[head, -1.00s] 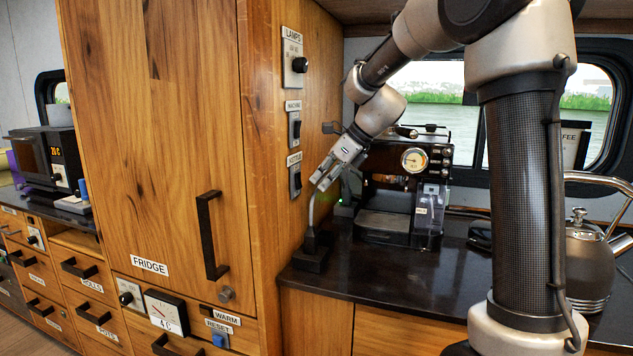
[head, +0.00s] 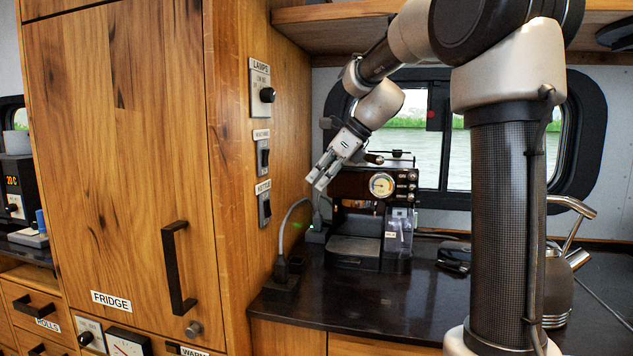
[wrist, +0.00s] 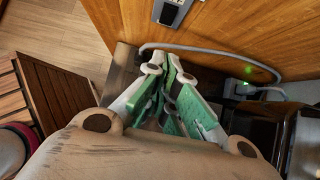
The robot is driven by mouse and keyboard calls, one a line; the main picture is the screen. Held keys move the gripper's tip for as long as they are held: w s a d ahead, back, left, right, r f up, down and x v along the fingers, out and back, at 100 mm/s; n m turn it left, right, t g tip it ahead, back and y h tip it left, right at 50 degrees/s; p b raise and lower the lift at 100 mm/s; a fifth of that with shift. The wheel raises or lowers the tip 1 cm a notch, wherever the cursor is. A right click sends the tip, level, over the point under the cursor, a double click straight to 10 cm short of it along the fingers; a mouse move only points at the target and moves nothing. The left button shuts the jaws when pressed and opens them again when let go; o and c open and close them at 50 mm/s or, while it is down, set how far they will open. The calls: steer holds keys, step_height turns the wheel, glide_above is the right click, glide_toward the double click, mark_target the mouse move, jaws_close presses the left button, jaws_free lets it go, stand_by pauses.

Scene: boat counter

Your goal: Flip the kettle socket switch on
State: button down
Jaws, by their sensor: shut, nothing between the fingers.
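The kettle socket switch (head: 264,208) is a dark rocker on a grey plate, under a small label on the side wall of the wooden fridge cabinet. I cannot tell its rocker position. My gripper (head: 318,181) is shut and empty. In the head view it is to the right of the switch and a little higher, in front of the coffee machine, with a visible gap between. In the wrist view my gripper's green-padded fingers (wrist: 171,68) point toward the cabinet wall, and part of a switch plate (wrist: 171,10) shows at the top edge, apart from them.
A similar switch (head: 262,157) and the lamps knob (head: 266,95) are above on the same wall. A grey cable rises from a black plug block (head: 282,279) on the counter. The coffee machine (head: 370,215) stands behind my gripper. A kettle (head: 557,285) is at the right.

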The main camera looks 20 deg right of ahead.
mark_target(268, 209)
steer(key=shift+s+d+f, duration=0.15)
steer(key=shift+f, duration=0.4)
steer(key=shift+f, duration=0.1)
steer(key=w+a+r+x, duration=0.1)
steer(key=a+x, duration=0.1)
steer(key=x, duration=1)
steer(key=shift+w, duration=0.3)
steer(key=shift+a+r, duration=0.15)
